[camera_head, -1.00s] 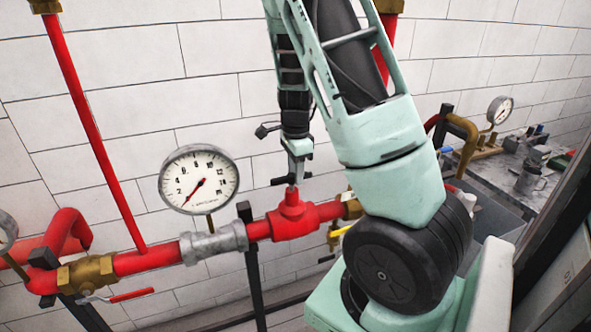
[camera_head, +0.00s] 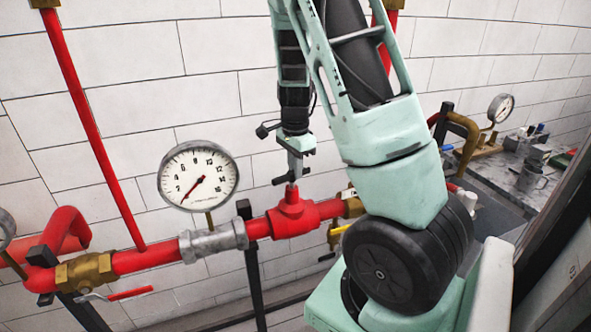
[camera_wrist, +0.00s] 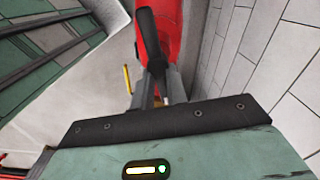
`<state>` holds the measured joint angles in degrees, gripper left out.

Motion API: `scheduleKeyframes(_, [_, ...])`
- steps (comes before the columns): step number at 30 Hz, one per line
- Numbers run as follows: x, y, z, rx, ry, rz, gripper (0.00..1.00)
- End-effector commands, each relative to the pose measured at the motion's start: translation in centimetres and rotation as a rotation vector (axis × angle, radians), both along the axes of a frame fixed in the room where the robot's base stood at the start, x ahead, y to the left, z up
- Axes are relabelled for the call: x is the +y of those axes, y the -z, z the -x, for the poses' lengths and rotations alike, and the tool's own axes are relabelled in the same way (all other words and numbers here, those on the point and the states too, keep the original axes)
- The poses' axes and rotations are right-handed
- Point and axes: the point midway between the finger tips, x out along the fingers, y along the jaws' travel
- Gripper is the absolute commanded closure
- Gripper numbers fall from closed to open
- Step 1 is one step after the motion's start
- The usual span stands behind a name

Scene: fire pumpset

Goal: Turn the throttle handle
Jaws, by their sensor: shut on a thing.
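The throttle handle is a short black bar (camera_head: 281,180) on top of the red valve body (camera_head: 293,214) in the red pipe line. My gripper (camera_head: 293,176) points down over the valve and is shut on the handle. In the wrist view the handle (camera_wrist: 149,35) shows as a dark bar reaching up from between my two grey fingers (camera_wrist: 151,92), with the red valve (camera_wrist: 167,20) behind it. The exact contact between fingers and handle is partly hidden by my own gripper body.
A round pressure gauge (camera_head: 198,176) stands left of the valve. A red riser pipe (camera_head: 93,135) and a brass valve (camera_head: 86,271) are farther left. A white tiled wall is close behind. A grey bench (camera_head: 500,172) with small items stands at the right.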

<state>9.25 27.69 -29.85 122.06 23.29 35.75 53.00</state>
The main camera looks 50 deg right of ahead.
Motion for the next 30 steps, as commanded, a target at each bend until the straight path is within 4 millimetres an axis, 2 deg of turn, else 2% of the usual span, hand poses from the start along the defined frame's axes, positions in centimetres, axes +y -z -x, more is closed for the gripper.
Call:
scheduleKeyframes(15, [-0.08,0.06,-0.51,-0.003,-0.406,0.001,1.0])
scheduleKeyframes(21, [-0.01,-0.01,-0.62,-0.002,-0.502,-0.001,1.0])
scheduleKeyframes(30, [-0.01,-0.08,-0.65,-0.001,-0.557,0.0,1.0])
